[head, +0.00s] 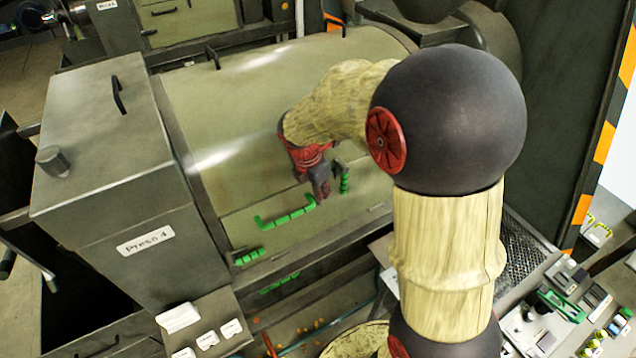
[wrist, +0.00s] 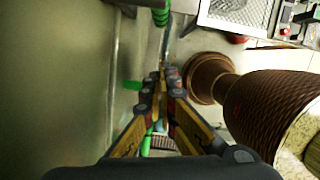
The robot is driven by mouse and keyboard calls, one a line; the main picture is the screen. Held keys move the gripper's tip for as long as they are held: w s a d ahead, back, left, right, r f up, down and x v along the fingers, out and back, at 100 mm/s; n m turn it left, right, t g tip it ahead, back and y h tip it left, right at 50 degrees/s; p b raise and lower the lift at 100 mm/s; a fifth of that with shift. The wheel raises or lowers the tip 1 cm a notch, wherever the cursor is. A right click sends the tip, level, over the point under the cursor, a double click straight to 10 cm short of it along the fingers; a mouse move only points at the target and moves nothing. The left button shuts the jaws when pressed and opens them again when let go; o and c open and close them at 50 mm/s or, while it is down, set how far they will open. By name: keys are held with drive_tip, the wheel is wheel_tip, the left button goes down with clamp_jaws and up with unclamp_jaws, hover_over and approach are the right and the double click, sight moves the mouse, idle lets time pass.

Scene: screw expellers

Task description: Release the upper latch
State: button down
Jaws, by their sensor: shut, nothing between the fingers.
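The press has a rounded, pale metal cover (head: 240,110) with green fittings along its lower front. One green latch (head: 344,180) is just right of my gripper (head: 321,190). A long green handle (head: 286,215) lies just left of and below the fingers. Another green latch (head: 249,257) sits lower left. I cannot tell which fitting is the upper latch. My gripper is shut and empty, close in front of the cover; contact cannot be told. In the wrist view, the gripper (wrist: 166,78) points at a gap beside the cover, with a green grip (wrist: 161,16) beyond the fingertips.
A grey housing labelled Press 4 (head: 120,150) stands left of the cover. A control panel (head: 570,310) with switches is at lower right. A mesh plate (head: 525,250) lies beside it. White boxes (head: 178,317) sit at the bottom left.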

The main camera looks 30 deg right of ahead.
drive_tip(key=shift+w+d+f+p, duration=0.1)
drive_tip(key=shift+w+d+p, duration=0.15)
drive_tip(key=shift+d, duration=0.75)
drive_tip(key=shift+w+d+p, duration=0.15)
drive_tip(key=shift+w+d, duration=0.1)
drive_tip(key=shift+d, duration=0.7)
